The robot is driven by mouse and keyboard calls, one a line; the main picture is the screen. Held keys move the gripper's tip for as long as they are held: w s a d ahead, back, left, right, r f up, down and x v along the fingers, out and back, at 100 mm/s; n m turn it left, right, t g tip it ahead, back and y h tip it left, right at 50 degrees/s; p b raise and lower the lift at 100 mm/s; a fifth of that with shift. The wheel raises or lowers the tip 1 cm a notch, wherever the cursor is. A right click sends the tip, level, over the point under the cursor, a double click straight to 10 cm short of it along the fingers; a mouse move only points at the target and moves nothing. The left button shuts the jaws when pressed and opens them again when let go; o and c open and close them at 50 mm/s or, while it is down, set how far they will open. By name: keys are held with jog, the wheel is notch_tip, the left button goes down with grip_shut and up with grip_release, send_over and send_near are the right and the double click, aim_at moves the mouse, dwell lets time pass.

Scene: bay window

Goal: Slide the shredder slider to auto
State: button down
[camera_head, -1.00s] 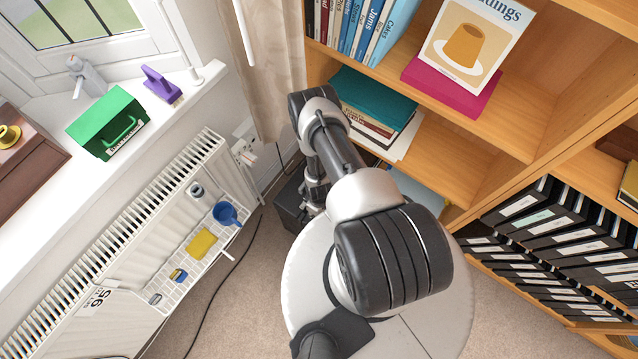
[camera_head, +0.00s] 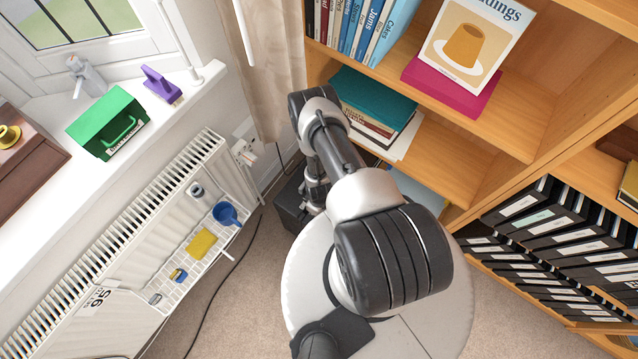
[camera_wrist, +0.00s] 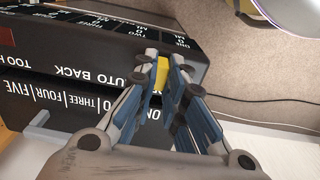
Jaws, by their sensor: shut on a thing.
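In the wrist view, a black shredder (camera_wrist: 80,52) fills the upper left, with white lettering such as "AUTO BACK" and "TOO H…". A yellow slider piece (camera_wrist: 161,73) shows between my fingertips, at the right end of the "AUTO BACK" lettering. My gripper (camera_wrist: 163,62) is shut on this piece, and the fingers hide most of it and its track. In the head view, a dark box (camera_head: 291,205) that may be the shredder stands on the floor behind my arm, largely hidden. My gripper is out of sight there.
A second dark face marked "THREE FOUR FIVE" (camera_wrist: 80,103) lies below, with a grey lever (camera_wrist: 37,120). A dark cable crosses the carpet (camera_wrist: 260,75). In the head view, a radiator (camera_head: 130,235) stands left and a wooden bookcase (camera_head: 500,110) right.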

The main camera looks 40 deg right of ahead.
jog(key=d, duration=0.1)
jog(key=w+d+b, duration=0.1)
jog(key=d+b, duration=0.1)
jog(key=d, duration=0.1)
jog(key=shift+w+d+f, duration=0.1)
jog(key=shift+w, duration=0.25)
jog(key=shift+w+d, duration=0.1)
jog(key=shift+d, duration=0.2)
jog(key=c, duration=1.6)
grip_release()
jog(key=shift+c, duration=0.2)
jog(key=shift+r, duration=0.2)
notch_tip(320, 180, up, 12)
